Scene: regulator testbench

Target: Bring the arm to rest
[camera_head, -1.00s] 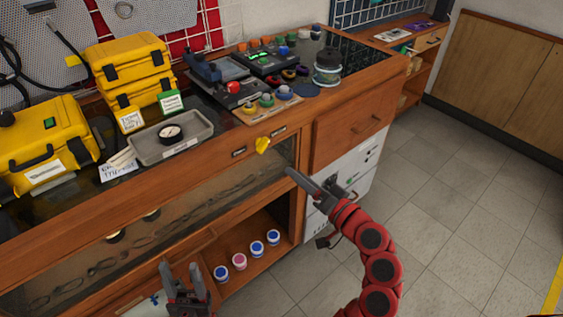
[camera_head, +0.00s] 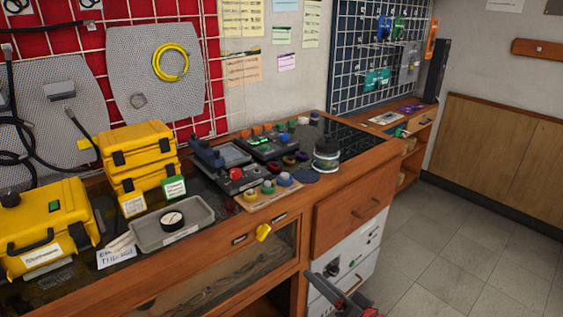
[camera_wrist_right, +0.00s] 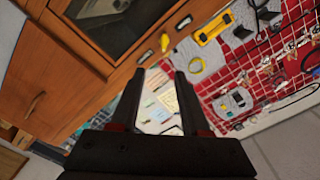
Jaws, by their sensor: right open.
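My right gripper (camera_head: 332,284) shows at the bottom edge of the head view, in front of the white unit under the bench. Its red wrist is cut off by the frame edge. In the right wrist view the two dark fingers (camera_wrist_right: 158,75) stand apart with nothing between them. It is clear of the bench front and holds nothing. My left gripper is out of the head view.
The wooden bench (camera_head: 350,215) carries yellow cases (camera_head: 45,225), a grey tray (camera_head: 150,235) with a round gauge (camera_head: 172,219), and a glass jar (camera_head: 326,154). The floor (camera_head: 450,255) at right is clear.

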